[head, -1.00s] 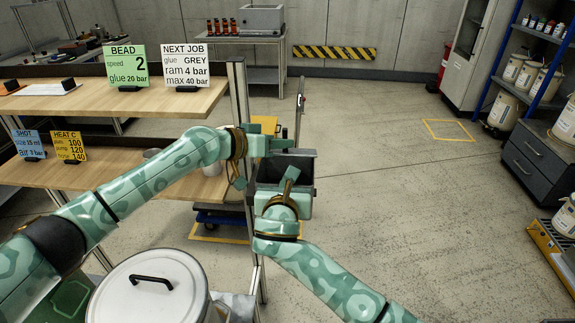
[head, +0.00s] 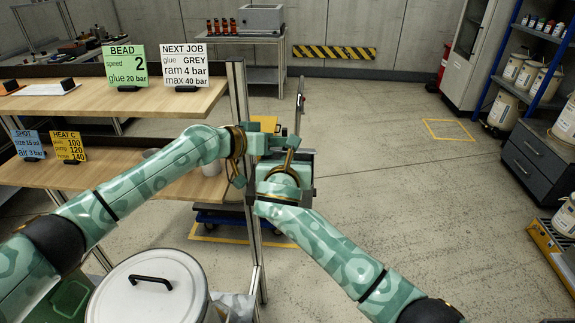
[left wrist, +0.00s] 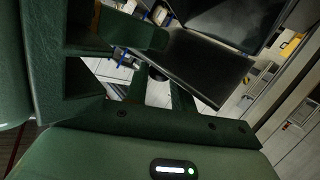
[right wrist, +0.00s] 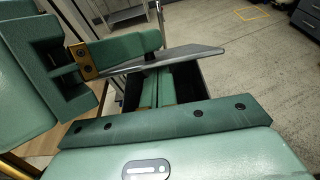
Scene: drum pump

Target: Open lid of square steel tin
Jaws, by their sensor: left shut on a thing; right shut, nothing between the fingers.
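The square steel tin (head: 308,166) is a dark grey box in the middle of the head view, mostly hidden behind my grippers. In the right wrist view its dark inside (right wrist: 190,82) shows below a thin, tilted grey plate that looks like its lid (right wrist: 180,57). Whether the lid still touches the rim is hidden.
A two-level wooden shelf (head: 150,97) with sign cards and a metal post (head: 240,105) stands left of the tin. A large lidded pot (head: 150,295) is at the front left. A blue cart (head: 222,216) stands below the tin.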

